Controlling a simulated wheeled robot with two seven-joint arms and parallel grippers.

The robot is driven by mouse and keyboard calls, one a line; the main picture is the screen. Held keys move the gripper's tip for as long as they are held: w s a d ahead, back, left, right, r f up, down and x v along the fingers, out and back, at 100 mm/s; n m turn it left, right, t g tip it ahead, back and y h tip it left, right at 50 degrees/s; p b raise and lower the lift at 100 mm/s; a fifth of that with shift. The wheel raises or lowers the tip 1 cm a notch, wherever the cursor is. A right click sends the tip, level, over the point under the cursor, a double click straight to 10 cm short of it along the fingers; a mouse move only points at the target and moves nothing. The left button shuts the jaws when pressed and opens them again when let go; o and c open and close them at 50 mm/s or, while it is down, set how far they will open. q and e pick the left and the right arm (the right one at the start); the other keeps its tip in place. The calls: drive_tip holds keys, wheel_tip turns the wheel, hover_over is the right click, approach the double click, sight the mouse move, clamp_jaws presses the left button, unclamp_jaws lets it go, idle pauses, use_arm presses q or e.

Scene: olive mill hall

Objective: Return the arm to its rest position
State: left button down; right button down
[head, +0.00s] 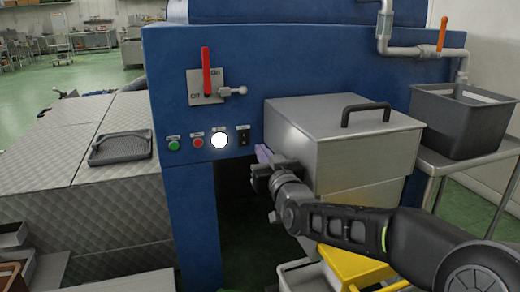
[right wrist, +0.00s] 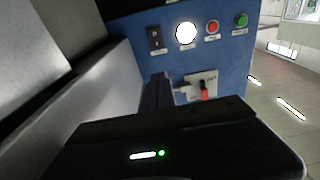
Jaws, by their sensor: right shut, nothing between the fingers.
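My right arm reaches in from the lower right in the head view. Its gripper (head: 264,155) is shut and empty, in front of the blue machine's panel, just right of the lit white lamp (head: 219,140) and the small black switch (head: 243,135). It is close to the left side of the steel box (head: 340,155); whether it touches the box I cannot tell. In the right wrist view the gripper (right wrist: 157,92) points at the blue panel, below the black switch (right wrist: 155,40) and lit lamp (right wrist: 186,34). My left gripper is not in view.
A red lever (head: 207,72) stands upright on the panel, above the green (head: 173,145) and red (head: 197,142) buttons. A dark grey tub (head: 455,125) stands on a steel table at right. Open floor (head: 40,105) is at far left.

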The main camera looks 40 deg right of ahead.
idle(0.5)
